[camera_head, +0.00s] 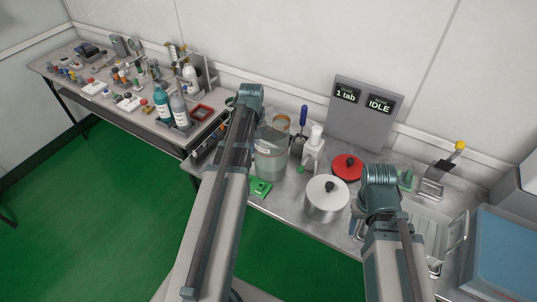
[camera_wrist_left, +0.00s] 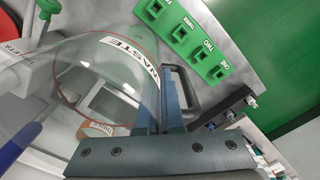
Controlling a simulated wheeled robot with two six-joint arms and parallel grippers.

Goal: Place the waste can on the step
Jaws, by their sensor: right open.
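The waste can (camera_head: 270,160) is a clear, wide-mouthed vessel with a WASTE label, standing on the bench just right of my left arm. In the left wrist view the can (camera_wrist_left: 98,58) shows its reddish rim, its label and a dark handle (camera_wrist_left: 207,90). My left gripper (camera_wrist_left: 163,85) has its blue fingers at the can's rim near the handle; whether they grip is unclear. In the head view its fingers are hidden behind the arm. My right gripper (camera_head: 375,210) is open over the bench right of the silver pot. I cannot make out which thing is the step.
A green block (camera_wrist_left: 195,40) with numbered square holes lies near the can; it also shows in the head view (camera_head: 260,188). The left table is crowded.

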